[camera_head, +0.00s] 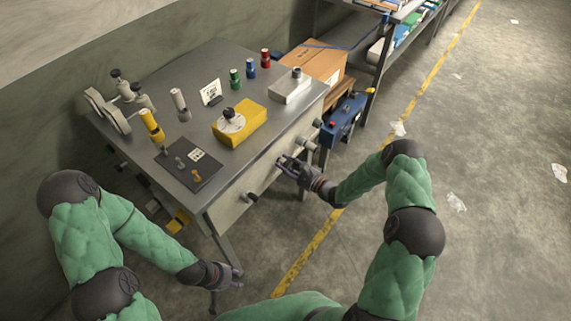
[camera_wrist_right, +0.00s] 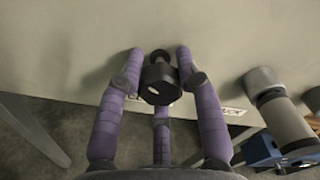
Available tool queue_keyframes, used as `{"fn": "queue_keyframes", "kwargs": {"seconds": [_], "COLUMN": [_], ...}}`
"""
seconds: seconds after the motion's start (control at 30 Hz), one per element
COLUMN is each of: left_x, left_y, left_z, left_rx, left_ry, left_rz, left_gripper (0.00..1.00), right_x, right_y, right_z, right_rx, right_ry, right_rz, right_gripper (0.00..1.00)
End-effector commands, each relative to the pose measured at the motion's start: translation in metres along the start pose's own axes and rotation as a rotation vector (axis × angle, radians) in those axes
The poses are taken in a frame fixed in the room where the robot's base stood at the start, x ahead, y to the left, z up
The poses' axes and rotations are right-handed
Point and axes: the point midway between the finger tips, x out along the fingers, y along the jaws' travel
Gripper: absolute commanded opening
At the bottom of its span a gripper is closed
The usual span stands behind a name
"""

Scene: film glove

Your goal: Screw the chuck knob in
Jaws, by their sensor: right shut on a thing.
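The black chuck knob (camera_wrist_right: 160,85) sticks out from the pale front panel of the bench in the right wrist view. The purple fingers of my right gripper (camera_wrist_right: 158,88) are closed around it, one on each side and one below. In the head view my right gripper (camera_head: 286,165) is at the front panel and mostly hides the knob. A label partly showing "UCK" is beside it on the panel. My left gripper (camera_head: 230,280) hangs low in front of the bench, empty, with its fingers apart.
Another black knob (camera_head: 251,197) and grey knobs (camera_head: 308,144) sit on the same panel. A blue device (camera_head: 345,118) stands right of the bench. The bench top holds a yellow block (camera_head: 240,124), a dark plate (camera_head: 187,168) and several small cylinders. Floor on the right is mostly clear.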

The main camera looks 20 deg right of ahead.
Motion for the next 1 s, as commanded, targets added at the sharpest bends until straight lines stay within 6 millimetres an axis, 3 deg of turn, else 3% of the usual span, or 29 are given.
{"fn": "queue_keyframes", "kwargs": {"seconds": [0.3,0.33,0.4,0.43,0.77,1.0], "left_x": [0.0,0.0,0.0,0.0,0.0,0.0], "left_y": [0.0,0.0,0.0,0.0,0.0,0.0], "left_z": [0.0,0.0,0.0,0.0,0.0,0.0], "left_rx": [0.0,0.0,0.0,0.0,0.0,0.0], "left_ry": [0.0,0.0,0.0,0.0,0.0,0.0], "left_rz": [0.0,0.0,0.0,0.0,0.0,0.0], "left_gripper": [0.4,0.4,0.4,0.4,0.4,0.4], "right_x": [-0.002,-0.002,-0.002,-0.002,-0.002,-0.028], "right_y": [0.005,0.005,0.005,0.004,0.001,0.001], "right_z": [-0.001,-0.001,-0.001,-0.001,-0.001,-0.001], "right_rx": [0.01,0.01,0.009,0.008,0.003,0.005], "right_ry": [0.005,0.005,0.005,0.005,0.002,0.005], "right_rz": [0.006,0.006,0.005,0.005,0.001,0.0], "right_gripper": [0.02,0.38,0.57,0.6,0.6,0.6]}}
